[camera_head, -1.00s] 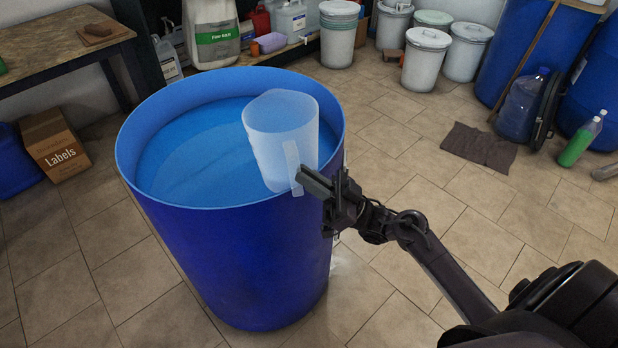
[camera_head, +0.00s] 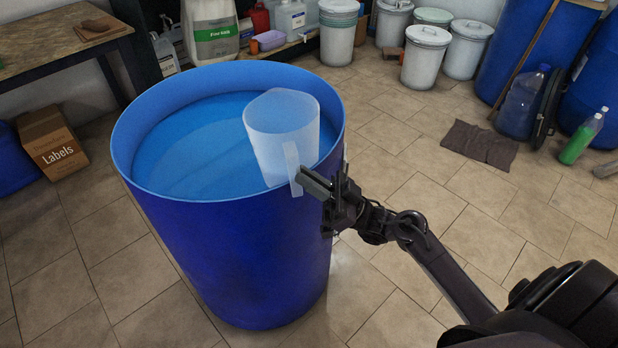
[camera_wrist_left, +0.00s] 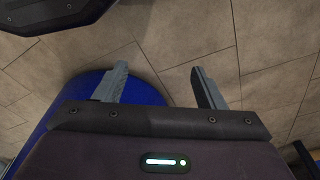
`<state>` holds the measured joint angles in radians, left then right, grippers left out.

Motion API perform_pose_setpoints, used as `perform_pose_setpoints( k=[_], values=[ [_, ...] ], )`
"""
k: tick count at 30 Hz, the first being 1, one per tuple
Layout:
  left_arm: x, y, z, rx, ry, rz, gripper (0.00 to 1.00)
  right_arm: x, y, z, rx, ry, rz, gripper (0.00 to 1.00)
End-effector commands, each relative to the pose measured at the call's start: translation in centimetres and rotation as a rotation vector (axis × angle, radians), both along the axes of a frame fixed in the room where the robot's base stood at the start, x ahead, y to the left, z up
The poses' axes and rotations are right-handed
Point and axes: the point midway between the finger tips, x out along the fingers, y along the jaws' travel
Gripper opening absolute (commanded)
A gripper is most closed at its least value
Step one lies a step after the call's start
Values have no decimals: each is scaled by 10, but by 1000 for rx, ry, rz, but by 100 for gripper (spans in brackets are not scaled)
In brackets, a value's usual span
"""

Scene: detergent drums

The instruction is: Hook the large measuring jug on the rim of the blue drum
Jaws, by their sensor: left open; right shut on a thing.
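The blue drum (camera_head: 230,260) stands upright on the floor, open at the top, with light blue contents inside. The large measuring jug (camera_head: 272,140) is translucent white and upright, its body inside the drum at the right front rim. Its strip-like handle (camera_head: 293,165) is toward me and overlaps the rim in the picture. I cannot tell whether the jug rests on the rim. My right gripper (camera_head: 312,182) is shut on the jug's handle at the rim. In the left wrist view my left gripper (camera_wrist_left: 159,70) is open and empty, with a blue surface (camera_wrist_left: 145,90) behind it.
A wooden table (camera_head: 60,45) and a Labels box (camera_head: 50,142) stand on the left. Lidded white bins (camera_head: 425,60), a dark mat (camera_head: 480,145) and a green bottle (camera_head: 578,140) are at the back and right.

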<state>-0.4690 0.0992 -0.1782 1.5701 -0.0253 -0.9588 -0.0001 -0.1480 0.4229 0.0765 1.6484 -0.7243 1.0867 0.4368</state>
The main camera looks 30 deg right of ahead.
Motion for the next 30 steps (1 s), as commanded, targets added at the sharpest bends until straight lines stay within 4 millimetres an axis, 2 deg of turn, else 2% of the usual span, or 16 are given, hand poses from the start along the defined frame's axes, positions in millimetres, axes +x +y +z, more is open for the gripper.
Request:
perform_pose_setpoints(
  k=[30],
  values=[
    [10,-12,60,-5,16,-26,64,0,0,-25,0,2,1,0]
  ],
)
